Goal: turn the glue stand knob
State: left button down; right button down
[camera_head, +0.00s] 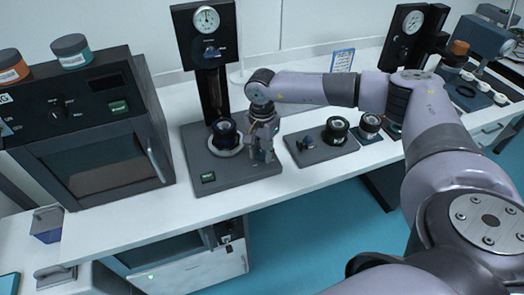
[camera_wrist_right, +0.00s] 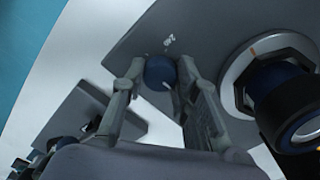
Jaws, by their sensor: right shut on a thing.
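The glue stand (camera_head: 197,162) has a grey base, a dark column and a round gauge on top. Its knob (camera_wrist_right: 160,70) is a small blue round part with a white line mark, seen in the right wrist view on the grey base beside white lettering. My right gripper (camera_head: 262,150) reaches down onto the right part of the base. In the right wrist view its fingers (camera_wrist_right: 160,75) stand on both sides of the knob and are shut on it. In the head view the gripper hides the knob. My left gripper is not in view.
A dark jar (camera_head: 225,133) sits on a pale round plate (camera_wrist_right: 236,80) beside the gripper. A grey plate (camera_head: 310,153) with a knob and jar lies to the right. A dark oven-like box (camera_head: 90,130) stands left. White table (camera_head: 215,205) shows in front.

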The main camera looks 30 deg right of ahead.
jog(key=shift+m, duration=0.3)
jog(key=shift+m+b, duration=0.6)
jog(key=shift+m, duration=0.4)
jog(key=m+b, duration=0.1)
jog(key=m, duration=0.2)
jog(key=shift+m, duration=0.4)
jog(key=m+b, duration=0.1)
jog(key=m, duration=0.2)
jog(key=shift+m, duration=0.3)
jog(key=m+b, duration=0.1)
jog(key=m, duration=0.2)
jog(key=m+b, duration=0.1)
jog(key=m, duration=0.9)
jog(key=shift+r+m+b, duration=0.1)
jog(key=shift+m+b, duration=0.2)
jog(key=shift+b, duration=0.1)
